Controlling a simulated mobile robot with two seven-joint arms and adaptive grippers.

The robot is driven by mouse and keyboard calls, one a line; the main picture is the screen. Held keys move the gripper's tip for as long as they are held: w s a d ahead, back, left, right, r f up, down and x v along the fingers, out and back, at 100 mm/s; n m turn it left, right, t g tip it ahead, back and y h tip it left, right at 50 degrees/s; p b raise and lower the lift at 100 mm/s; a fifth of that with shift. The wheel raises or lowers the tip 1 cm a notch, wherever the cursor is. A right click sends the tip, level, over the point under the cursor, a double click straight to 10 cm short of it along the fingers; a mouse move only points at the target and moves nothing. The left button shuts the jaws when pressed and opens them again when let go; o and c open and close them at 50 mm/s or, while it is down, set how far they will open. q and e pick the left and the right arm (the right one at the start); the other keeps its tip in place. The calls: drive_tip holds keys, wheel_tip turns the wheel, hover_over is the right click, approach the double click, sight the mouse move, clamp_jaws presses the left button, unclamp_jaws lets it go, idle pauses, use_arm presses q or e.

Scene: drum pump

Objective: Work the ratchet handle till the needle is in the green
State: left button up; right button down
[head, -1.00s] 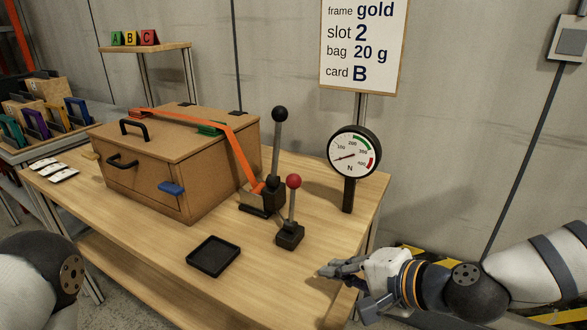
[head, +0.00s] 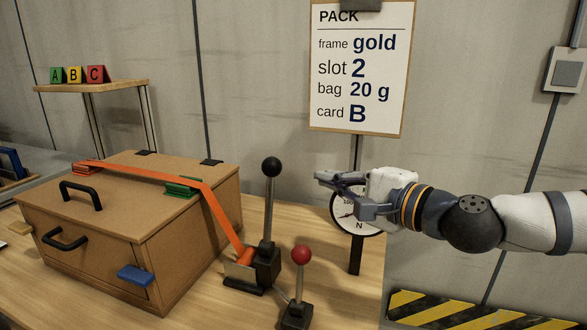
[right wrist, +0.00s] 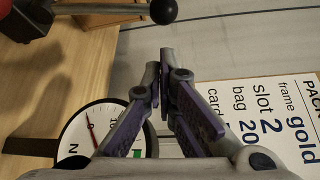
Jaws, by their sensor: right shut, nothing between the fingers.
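The ratchet handle (head: 269,205) is a grey lever with a black ball knob (head: 271,167), standing upright on its black ratchet base. An orange strap (head: 218,212) runs from the base over the box lid. The gauge (head: 345,222) stands behind my right gripper (head: 322,178), which hides much of its dial. In the right wrist view its needle (right wrist: 92,130) is red; I cannot read it exactly. My right gripper is shut and empty, to the right of the knob and apart from it. The knob also shows in the right wrist view (right wrist: 163,11). My left gripper is out of view.
A red-knobbed lever (head: 301,255) stands just right of the ratchet. The brown box (head: 190,235) fills the table's left part. The sign (head: 360,70) hangs behind my right gripper.

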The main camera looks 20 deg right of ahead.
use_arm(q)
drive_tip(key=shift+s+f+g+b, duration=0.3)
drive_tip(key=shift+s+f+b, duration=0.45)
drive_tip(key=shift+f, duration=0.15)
use_arm(e)
drive_tip(key=x, duration=1)
drive_tip(key=shift+a, duration=0.1)
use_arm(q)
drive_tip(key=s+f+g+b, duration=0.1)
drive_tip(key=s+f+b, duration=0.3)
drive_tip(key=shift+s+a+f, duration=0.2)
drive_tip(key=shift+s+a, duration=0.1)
use_arm(e)
drive_tip(key=s+a+f+n+t+y, duration=0.1)
drive_tip(key=s+a+n+y, duration=0.2)
drive_tip(key=s+n, duration=0.3)
drive_tip(key=s+a+f+n+t+y, duration=0.1)
drive_tip(key=s+a+n+t+y, duration=0.1)
drive_tip(key=s+a+n, duration=0.4)
drive_tip(key=shift+s+a+n+y, duration=0.25)
drive_tip(key=shift+s+n+y, duration=0.15)
drive_tip(key=shift+s+n, duration=0.55)
drive_tip(key=shift+s+f, duration=0.1)
drive_tip(key=shift+s, duration=0.1)
